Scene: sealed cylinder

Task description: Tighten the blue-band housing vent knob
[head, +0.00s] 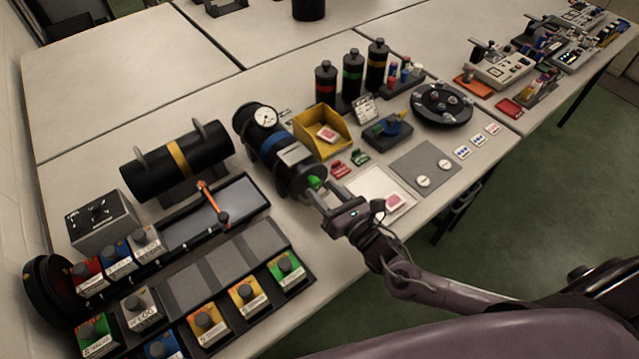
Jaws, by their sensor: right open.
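The blue-band housing (270,143) is a black cylinder lying on the table, with a round white gauge (264,117) on top and a grey label plate. A green vent knob (314,182) shows at its near end. My right gripper (322,197) is open, its fingertips close to the green knob. Whether the fingers touch or straddle the knob I cannot tell. My left gripper is not in view.
A yellow-band cylinder (178,160) lies to the left. A white sheet (372,187) and a grey mat (422,166) lie right of the gripper.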

